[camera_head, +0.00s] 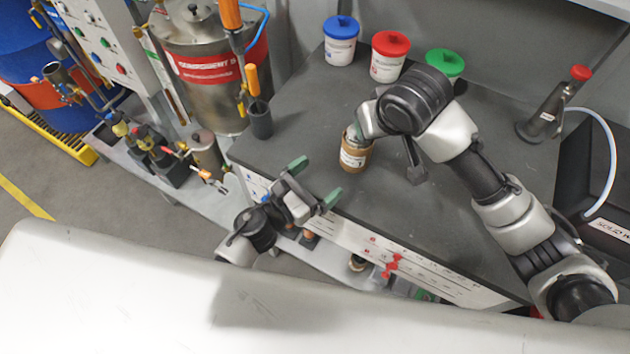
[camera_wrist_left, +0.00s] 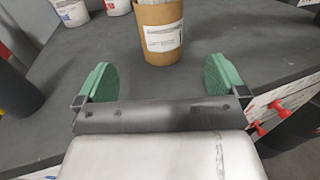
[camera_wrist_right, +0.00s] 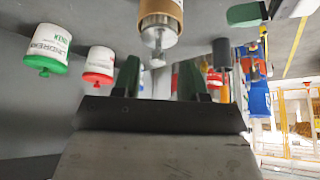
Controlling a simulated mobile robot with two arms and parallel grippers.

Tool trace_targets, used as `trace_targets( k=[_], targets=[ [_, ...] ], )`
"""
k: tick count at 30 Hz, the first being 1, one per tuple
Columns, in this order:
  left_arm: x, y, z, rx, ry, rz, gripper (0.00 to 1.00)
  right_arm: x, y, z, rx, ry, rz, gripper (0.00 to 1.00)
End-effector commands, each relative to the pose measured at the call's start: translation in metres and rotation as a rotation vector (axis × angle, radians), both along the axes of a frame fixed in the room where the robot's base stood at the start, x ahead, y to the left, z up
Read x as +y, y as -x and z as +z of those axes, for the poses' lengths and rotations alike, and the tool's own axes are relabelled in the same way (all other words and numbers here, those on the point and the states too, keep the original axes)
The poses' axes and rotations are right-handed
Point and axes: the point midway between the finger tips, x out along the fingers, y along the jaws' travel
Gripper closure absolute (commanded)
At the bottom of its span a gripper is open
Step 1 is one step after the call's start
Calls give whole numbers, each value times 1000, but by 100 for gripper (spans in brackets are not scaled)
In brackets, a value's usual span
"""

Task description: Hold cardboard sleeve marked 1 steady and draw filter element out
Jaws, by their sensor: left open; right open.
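The cardboard sleeve (camera_head: 355,157) stands upright on the dark bench top, with a white label whose mark looks like a 1. It also shows in the left wrist view (camera_wrist_left: 161,50), its top cut off. In the right wrist view, the metal filter element (camera_wrist_right: 160,28) sticks out of the sleeve's mouth, with a small knob at its end. My left gripper (camera_head: 315,182) is open and empty, apart from the sleeve, its green-padded fingers facing it. My right gripper (camera_wrist_right: 158,66) is open at the sleeve's top, the knob near its fingertips; the arm hides much of this in the head view.
Lidded tubs in blue (camera_head: 341,40), red (camera_head: 389,56) and green (camera_head: 444,66) stand along the bench's back. A dark cup (camera_head: 260,120) with an orange-handled tool is at the left edge. A red-capped metal flask (camera_head: 545,112) stands right. The bench before the sleeve is clear.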

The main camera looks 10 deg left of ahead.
Motion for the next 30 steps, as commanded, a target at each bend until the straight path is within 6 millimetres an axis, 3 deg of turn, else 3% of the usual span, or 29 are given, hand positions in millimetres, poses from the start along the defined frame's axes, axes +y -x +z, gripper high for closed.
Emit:
trace_targets(
  k=[15, 30],
  targets=[
    [-50, -69, 1, 0, 4, 0, 0, 0, 0, 0, 0, 0, 0, 57],
    [-59, -81, 0, 2, 2, 0, 2, 0, 0, 0, 0, 0, 0, 57]
  ],
)
